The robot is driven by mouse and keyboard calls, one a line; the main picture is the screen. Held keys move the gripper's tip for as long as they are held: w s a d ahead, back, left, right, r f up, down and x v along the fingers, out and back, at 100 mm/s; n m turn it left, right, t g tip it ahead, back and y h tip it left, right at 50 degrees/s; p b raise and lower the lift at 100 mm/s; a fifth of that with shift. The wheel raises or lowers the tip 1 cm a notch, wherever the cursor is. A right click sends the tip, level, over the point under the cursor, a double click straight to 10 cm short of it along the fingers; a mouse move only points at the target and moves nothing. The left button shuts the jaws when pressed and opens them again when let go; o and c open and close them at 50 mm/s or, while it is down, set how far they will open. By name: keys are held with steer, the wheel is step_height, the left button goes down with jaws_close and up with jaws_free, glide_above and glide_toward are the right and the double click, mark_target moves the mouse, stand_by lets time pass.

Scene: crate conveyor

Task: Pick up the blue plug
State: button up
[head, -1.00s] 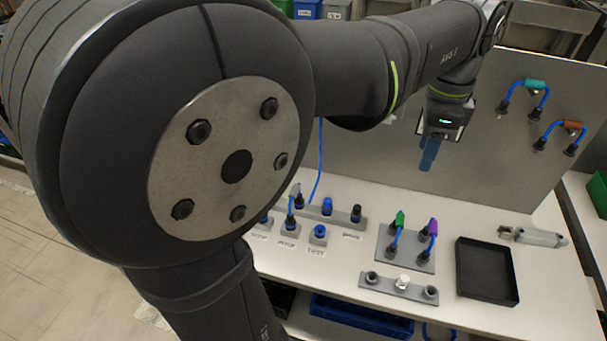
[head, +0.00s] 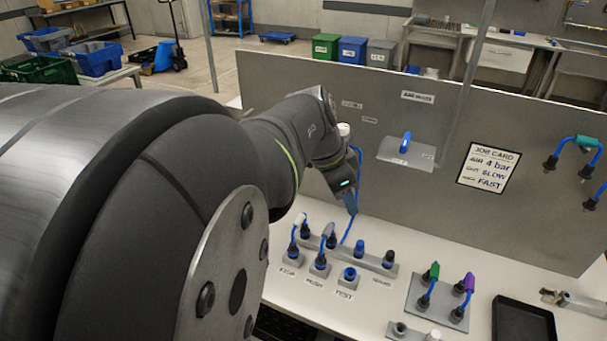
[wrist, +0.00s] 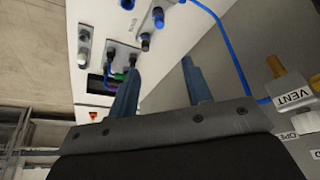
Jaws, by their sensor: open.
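A short blue plug (head: 360,246) stands upright on a grey rail (head: 374,263) on the white bench, beside a black plug (head: 388,259). It also shows at the top of the wrist view (wrist: 158,15). A second blue piece (head: 349,273) sits in the grey block labelled TEST. My gripper (head: 349,200) is above and behind the rail, near the upright panel, apart from the plug. In the wrist view its two blue-grey fingers (wrist: 158,82) are spread with nothing between them.
A blue hose (head: 354,226) hangs close to my gripper and runs down to the rail. Blue-cabled connectors (head: 324,249) stand left of the plug; green and purple handled leads (head: 447,287) stand right. A grey panel (head: 300,90) rises behind. A black tray (head: 522,320) lies at right.

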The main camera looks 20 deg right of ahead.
glide_above(360, 243)
steer(key=a, duration=0.2)
step_height(360, 243, down, 12)
steer(key=shift+x, duration=2.45)
steer(key=shift+a, duration=0.1)
jaws_close()
